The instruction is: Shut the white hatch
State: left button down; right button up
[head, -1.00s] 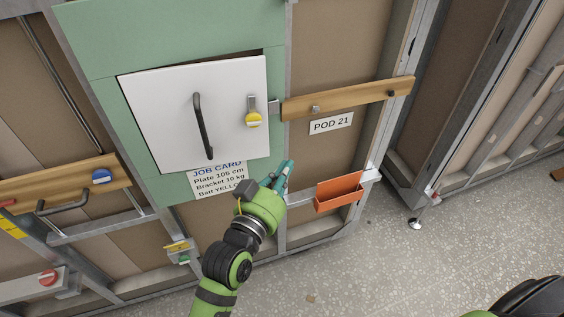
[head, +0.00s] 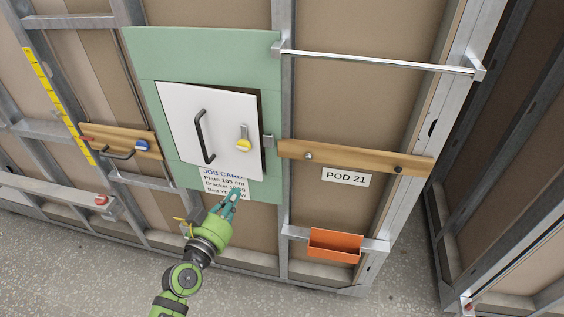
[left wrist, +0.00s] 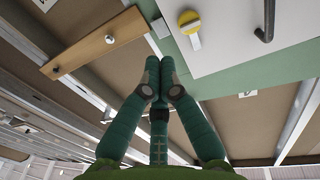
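The white hatch (head: 183,125) sits in a green wall panel (head: 200,55) and stands slightly ajar, with a dark gap along its right edge. It bears a black bar handle (head: 201,136) and a yellow-knobbed latch (head: 244,144). A small metal catch (head: 268,142) is on the frame to its right. In the left wrist view the hatch (left wrist: 245,30), the yellow knob (left wrist: 188,19) and the handle show at upper right. My left gripper (head: 231,195) is below the hatch, over the job card, apart from the hatch. Its teal fingertips (left wrist: 158,72) meet and hold nothing. My right gripper is out of view.
A wooden rail (head: 350,158) runs right of the hatch above the POD 21 sign (head: 345,177). An orange bin (head: 335,245) hangs below. A metal bar (head: 380,62) is at upper right. Another wooden rail (head: 115,140) with a blue knob is left. Floor is clear in front.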

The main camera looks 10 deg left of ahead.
pick_arm(q)
jog(key=p, duration=0.1)
send_near(256, 153)
jog(key=w, duration=0.4)
jog(key=w+d, duration=0.1)
jog(key=w, duration=0.2)
jog(key=shift+f, duration=0.1)
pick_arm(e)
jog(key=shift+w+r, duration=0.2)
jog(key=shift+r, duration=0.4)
